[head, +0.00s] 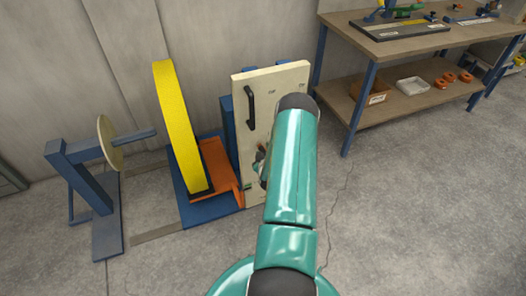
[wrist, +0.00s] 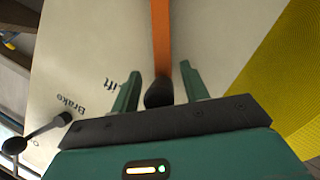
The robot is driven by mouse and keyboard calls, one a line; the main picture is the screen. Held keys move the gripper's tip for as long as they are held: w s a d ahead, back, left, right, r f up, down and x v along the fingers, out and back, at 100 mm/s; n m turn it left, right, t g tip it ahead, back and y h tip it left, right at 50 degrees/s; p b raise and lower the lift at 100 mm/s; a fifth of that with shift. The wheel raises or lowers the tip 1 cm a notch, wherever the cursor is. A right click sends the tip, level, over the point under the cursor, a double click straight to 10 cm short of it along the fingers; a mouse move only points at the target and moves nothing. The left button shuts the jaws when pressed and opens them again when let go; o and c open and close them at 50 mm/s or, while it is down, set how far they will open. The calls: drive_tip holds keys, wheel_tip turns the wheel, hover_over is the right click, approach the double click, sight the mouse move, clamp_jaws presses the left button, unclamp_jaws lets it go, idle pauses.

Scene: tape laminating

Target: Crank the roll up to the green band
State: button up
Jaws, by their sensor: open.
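The large yellow roll (head: 178,125) stands upright on a blue and orange base, left of a cream panel (head: 290,82). Its yellow surface (wrist: 290,75) also fills the right of the wrist view. In the wrist view, my gripper (wrist: 160,78) is open. An orange bar (wrist: 161,40) with a black knob (wrist: 159,93) runs between its fingers, with the knob near the palm; I cannot tell whether they touch. The panel's lettering includes "Brake", near a black-knobbed lever (wrist: 42,131) at the left. My arm hides much of the panel in the head view.
A blue stand with a pale disc (head: 110,143) is at the left. A black handle (head: 250,108) is on the panel's upper left. A workbench (head: 420,42) with a lower shelf stands at the right. The concrete floor (head: 430,200) at right is clear.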

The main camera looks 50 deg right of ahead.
drive_tip(key=shift+w+d+f, duration=0.1)
drive_tip(key=shift+w+d, duration=0.1)
drive_tip(key=shift+w, duration=0.05)
clamp_jaws()
